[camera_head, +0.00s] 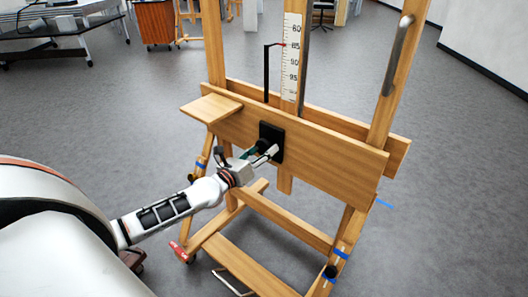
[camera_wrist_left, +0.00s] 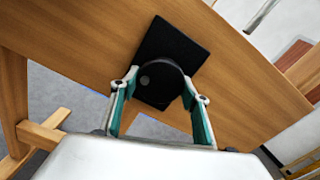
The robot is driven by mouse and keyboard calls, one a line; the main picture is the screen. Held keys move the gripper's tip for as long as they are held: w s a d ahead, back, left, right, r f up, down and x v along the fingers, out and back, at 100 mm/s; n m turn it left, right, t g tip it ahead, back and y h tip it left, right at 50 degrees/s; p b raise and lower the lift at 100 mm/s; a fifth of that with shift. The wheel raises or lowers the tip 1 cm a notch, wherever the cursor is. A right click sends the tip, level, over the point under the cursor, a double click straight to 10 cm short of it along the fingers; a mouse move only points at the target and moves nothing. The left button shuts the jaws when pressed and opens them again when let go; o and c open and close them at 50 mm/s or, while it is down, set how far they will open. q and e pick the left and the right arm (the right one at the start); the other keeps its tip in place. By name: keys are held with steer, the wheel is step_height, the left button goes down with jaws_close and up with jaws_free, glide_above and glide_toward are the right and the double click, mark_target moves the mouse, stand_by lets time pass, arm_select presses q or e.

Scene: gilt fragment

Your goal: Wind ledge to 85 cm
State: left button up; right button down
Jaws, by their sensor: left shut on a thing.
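The wooden easel's ledge (camera_head: 330,155) is a wide board across the uprights. A black plate (camera_head: 277,138) with a dark round knob (camera_wrist_left: 160,82) is on its front. My left gripper (camera_head: 266,152) is shut on the knob, with its green-padded fingers on either side in the left wrist view. A white scale (camera_head: 291,60) stands behind the ledge with printed numbers, among them 85, 90 and 95. A black pointer (camera_head: 266,75) rises from the ledge, and its red tip is about level with the 85. The exact mark is too small to read. My right gripper is out of view.
A small wooden shelf (camera_head: 212,107) juts out at the ledge's left end. The easel's base (camera_head: 245,258) has wooden rails near the floor, below my left arm. Blue clips (camera_head: 341,253) sit on the lower right leg. Grey floor (camera_head: 450,180) is open to the right.

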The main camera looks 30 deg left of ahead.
arm_select(q)
steer(key=shift+n, duration=1.2)
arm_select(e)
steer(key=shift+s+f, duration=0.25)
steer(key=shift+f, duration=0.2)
arm_select(q)
steer(key=o, duration=1.1)
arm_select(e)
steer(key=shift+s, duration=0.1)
arm_select(q)
steer(key=s, duration=1.2)
steer(key=shift+a, duration=0.35)
